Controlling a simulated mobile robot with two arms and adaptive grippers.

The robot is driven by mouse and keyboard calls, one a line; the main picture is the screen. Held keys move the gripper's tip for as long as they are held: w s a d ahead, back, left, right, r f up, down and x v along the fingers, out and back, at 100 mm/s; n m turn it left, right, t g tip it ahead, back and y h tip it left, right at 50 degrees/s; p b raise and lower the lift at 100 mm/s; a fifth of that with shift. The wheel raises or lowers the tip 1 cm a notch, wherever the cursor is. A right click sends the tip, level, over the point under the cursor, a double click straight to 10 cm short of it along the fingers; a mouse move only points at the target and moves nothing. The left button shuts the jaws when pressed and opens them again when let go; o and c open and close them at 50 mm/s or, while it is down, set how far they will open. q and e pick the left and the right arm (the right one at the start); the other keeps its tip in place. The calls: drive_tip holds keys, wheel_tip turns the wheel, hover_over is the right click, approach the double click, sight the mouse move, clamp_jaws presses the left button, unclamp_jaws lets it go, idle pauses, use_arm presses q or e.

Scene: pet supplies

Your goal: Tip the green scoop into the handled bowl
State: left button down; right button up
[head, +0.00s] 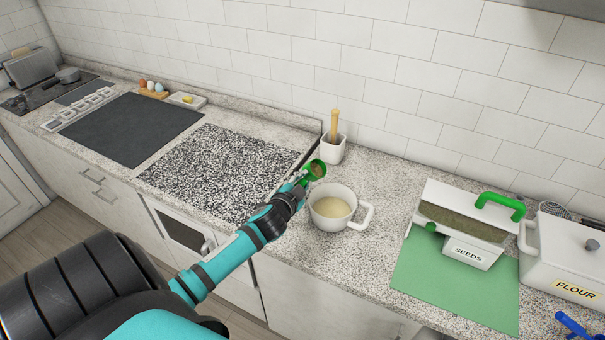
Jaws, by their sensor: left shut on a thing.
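The green scoop (317,168) is held by my left gripper (301,178), which is shut on it. The scoop's cup shows some brownish contents and is near the upper left rim of the handled bowl. The handled bowl (345,222) is white, stands upright on the counter with its handle to the right, and has a pale beige filling. Whether the scoop is over the rim or just behind it I cannot tell.
A white seeds container (470,252) with a green-handled lid (497,204) stands on a green mat (412,292). A white flour box (562,262) is at the right. A white pot (333,151) with a wooden-handled tool stands behind the scoop. Counter between bowl and mat is clear.

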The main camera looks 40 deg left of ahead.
use_arm(q)
drive_tip(key=shift+f+m, duration=0.3)
drive_tip(key=shift+d+f+m+y, duration=0.2)
drive_tip(key=shift+f+m+y, duration=0.1)
drive_tip(key=shift+m, duration=0.1)
drive_tip(key=shift+f+b, duration=0.2)
drive_tip(key=shift+b, duration=0.5)
drive_tip(key=m+b, duration=0.1)
drive_tip(key=f+m+y+b, duration=0.1)
drive_tip(key=b, duration=0.1)
drive_tip(key=shift+d+t+b, duration=0.15)
drive_tip(key=shift+t+b, duration=0.15)
drive_tip(key=shift+t, duration=0.1)
use_arm(e)
drive_tip(key=f, duration=0.2)
drive_tip(key=a+f, duration=0.1)
drive_tip(key=f, duration=0.2)
drive_tip(key=shift+w, duration=0.2)
drive_tip(key=shift+a, duration=0.1)
use_arm(q)
drive_tip(key=shift+d+f+m+y+b, duration=0.2)
drive_tip(key=shift+m+y+b, duration=0.3)
drive_tip(key=shift+m+b, duration=0.6)
use_arm(e)
drive_tip(key=shift+f, duration=1.25)
